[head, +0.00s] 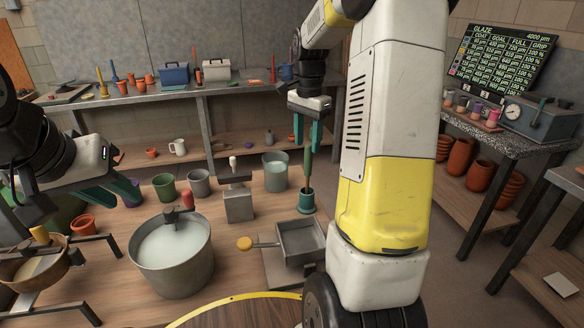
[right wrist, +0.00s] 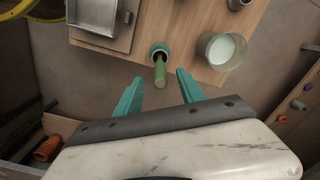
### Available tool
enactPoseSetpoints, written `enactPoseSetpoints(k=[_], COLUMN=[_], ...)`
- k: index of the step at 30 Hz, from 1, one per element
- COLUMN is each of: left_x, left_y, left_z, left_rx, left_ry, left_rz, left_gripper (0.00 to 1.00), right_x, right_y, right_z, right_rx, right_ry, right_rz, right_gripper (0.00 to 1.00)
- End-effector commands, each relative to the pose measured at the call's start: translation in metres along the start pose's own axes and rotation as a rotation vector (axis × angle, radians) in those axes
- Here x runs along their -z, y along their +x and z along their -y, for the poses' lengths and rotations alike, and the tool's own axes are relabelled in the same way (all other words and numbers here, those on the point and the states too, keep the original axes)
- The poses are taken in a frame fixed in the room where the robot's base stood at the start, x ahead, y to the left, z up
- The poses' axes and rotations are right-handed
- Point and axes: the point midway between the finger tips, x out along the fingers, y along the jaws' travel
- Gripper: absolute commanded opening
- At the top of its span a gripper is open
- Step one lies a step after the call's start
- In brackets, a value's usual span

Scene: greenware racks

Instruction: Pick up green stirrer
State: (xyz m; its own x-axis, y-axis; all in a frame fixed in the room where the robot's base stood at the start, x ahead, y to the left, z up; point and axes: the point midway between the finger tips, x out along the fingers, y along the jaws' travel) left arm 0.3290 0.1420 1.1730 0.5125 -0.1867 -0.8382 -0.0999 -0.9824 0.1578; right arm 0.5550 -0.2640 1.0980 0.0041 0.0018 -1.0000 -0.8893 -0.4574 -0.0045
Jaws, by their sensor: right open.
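The green stirrer (head: 308,164) stands upright in a small teal holder (head: 306,204) near the right end of the wooden table. My right gripper (head: 306,148) is open above it, its teal fingers pointing down on either side of the stirrer's top. In the right wrist view the stirrer (right wrist: 160,73) shows between the open fingers (right wrist: 160,77), not gripped, and its holder (right wrist: 159,50) sits at the table edge. My left gripper (head: 118,193) is at the left over the table, away from the stirrer; its finger gap is unclear.
A grey square tray (head: 315,249) is in front of the holder, and a bucket of pale liquid (head: 275,172) is behind it. A large pot of white liquid (head: 172,253) stands left of centre. Green (head: 164,187) and grey (head: 199,183) cups stand behind the pot.

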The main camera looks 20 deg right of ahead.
Motion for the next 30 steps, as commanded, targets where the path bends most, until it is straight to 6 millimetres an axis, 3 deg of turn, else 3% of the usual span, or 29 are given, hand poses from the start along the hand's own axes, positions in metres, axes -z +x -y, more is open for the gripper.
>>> enactPoseSetpoints(k=[18,26,27,30], left_x=[0.000,0.000,0.000,0.000], left_y=[0.000,0.000,0.000,0.000], left_z=[0.000,0.000,0.000,0.000], left_rx=[0.000,0.000,0.000,0.000], left_ry=[0.000,0.000,0.000,0.000], left_rz=[0.000,0.000,0.000,0.000], left_gripper=[0.28,0.28,0.28,0.28], right_x=[0.004,0.004,0.004,0.004], right_y=[0.075,0.080,0.079,0.079], right_z=[-0.001,-0.001,-0.001,-0.001], right_rx=[-0.007,-0.004,-0.004,-0.004], right_ry=[0.009,0.009,0.009,0.009], right_rz=[0.003,0.001,0.001,0.001], right_gripper=[0.46,0.46,0.44,0.25])
